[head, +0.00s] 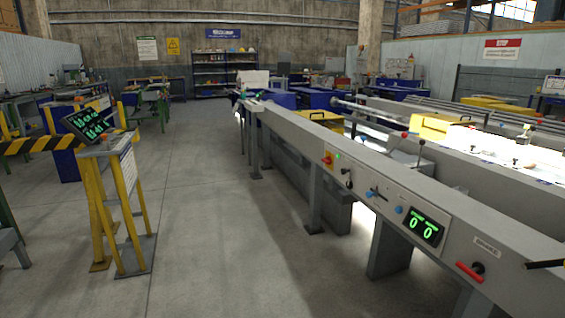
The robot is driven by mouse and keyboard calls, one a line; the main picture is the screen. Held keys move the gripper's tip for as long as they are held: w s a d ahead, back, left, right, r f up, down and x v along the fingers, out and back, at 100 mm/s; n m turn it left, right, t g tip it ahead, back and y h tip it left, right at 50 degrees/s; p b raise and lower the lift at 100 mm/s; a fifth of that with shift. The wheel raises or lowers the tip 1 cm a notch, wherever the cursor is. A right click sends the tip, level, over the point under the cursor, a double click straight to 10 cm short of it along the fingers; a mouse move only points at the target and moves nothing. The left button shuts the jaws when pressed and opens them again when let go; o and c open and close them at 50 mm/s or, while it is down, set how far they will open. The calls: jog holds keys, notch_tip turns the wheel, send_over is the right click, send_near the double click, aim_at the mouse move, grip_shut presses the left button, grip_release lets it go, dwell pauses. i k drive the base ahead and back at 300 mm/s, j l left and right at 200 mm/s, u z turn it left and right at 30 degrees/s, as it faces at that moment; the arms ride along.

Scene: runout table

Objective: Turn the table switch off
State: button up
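The long grey runout table (290,136) runs from the lower right toward the back. Its front face carries a row of controls. A red knob on a yellow plate (327,160) sits at the far end of the row, with a lit green lamp (337,156) beside it. A small black switch or knob (347,178) is just below and to the right; its position is too small to read. I cannot tell which control is the table switch. My gripper is not in view.
A display (424,227) shows green zeros; a red handle (470,271) is nearer. A dark bar with a yellow tip (545,264) enters at right, unidentified. A yellow-legged stand (118,200) with a screen is left. The floor between stand and table (215,220) is clear.

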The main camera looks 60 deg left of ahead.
aim_at(327, 161)
jog(key=u, duration=1.65)
jog(key=i, duration=0.1)
jog(key=i+j, duration=0.3)
jog(key=i, duration=0.3)
jog(key=i+j+z, duration=0.15)
jog(key=i+j, duration=0.15)
jog(key=i, duration=0.35)
jog(key=i+j, duration=0.35)
jog(key=i, duration=0.25)
jog(key=i+j+z, duration=0.15)
jog(key=i+j, duration=0.2)
jog(key=i, duration=0.25)
